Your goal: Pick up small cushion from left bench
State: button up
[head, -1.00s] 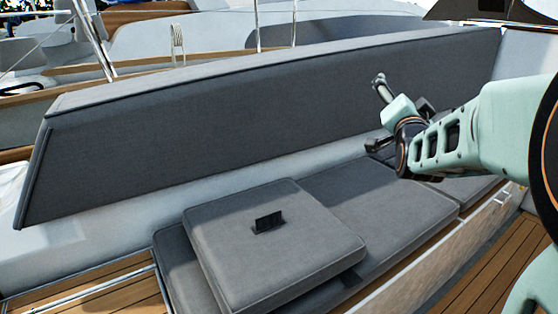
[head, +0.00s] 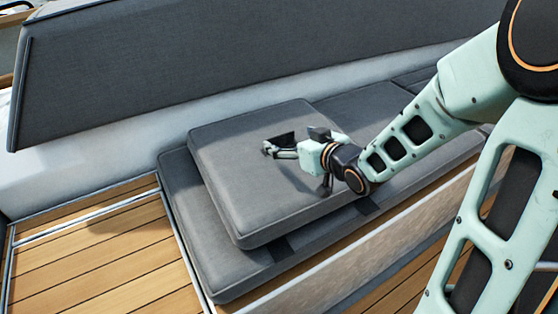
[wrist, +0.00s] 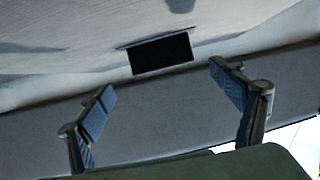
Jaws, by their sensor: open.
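The small cushion (head: 240,205) is a dark grey square pad lying on the longer grey bench cushion (head: 190,235). A black tab (head: 283,142) stands up from its top. My gripper (head: 296,167) is open and empty, over the cushion's right part, close to the tab. Whether it touches the cushion, I cannot tell. The black tab (wrist: 160,55) lies beyond and between my parted fingers (wrist: 160,83). Part of the cushion's right side is hidden by my wrist.
The tall grey backrest (head: 180,60) rises behind the bench, with a white strip (head: 90,175) below it. Wooden decking (head: 100,255) lies at the front left. The bench's pale front edge (head: 330,270) runs along the lower right.

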aim_at(281, 137)
jog(key=shift+f+b+x, duration=0.1)
jog(key=shift+b+x, duration=0.6)
jog(key=shift+x, duration=0.8)
jog(key=shift+f+b+x, duration=0.15)
jog(key=shift+b+x, duration=0.55)
jog(key=shift+x, duration=0.8)
jog(key=shift+s+a, duration=0.15)
jog(key=shift+s, duration=0.05)
jog(key=shift+c, duration=0.6)
jog(key=c, duration=2)
jog(key=shift+r, duration=0.15)
jog(key=shift+c, duration=0.5)
jog(key=shift+w, duration=0.1)
